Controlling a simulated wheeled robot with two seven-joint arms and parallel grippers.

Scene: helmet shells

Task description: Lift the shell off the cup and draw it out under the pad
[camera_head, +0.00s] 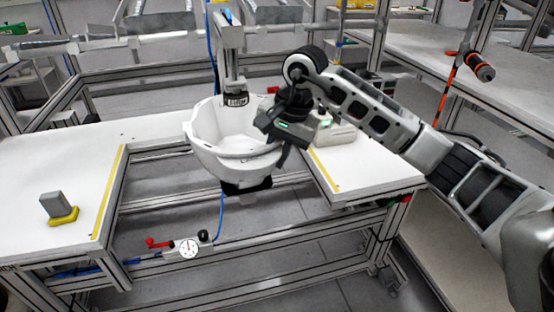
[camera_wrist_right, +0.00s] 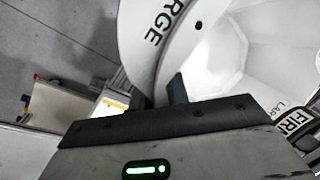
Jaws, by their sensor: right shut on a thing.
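The white helmet shell (camera_head: 232,150) sits open side up in the gap between the two table tops. The dark cup (camera_head: 247,187) shows just below it; I cannot tell whether they touch. The pad (camera_head: 236,85), a dark block at the lower end of a grey column, hangs over the shell's far side. My right gripper (camera_head: 280,150) is shut on the shell's right rim. In the right wrist view the gripper's dark fingers (camera_wrist_right: 163,92) straddle the shell's wall (camera_wrist_right: 152,45), which bears black lettering. My left gripper is not in view.
A white table top (camera_head: 60,150) lies left and another (camera_head: 370,180) right, each with a yellow edge strip. A grey block on a yellow base (camera_head: 60,207) stands on the left one. A light box (camera_head: 335,133) is behind my right gripper.

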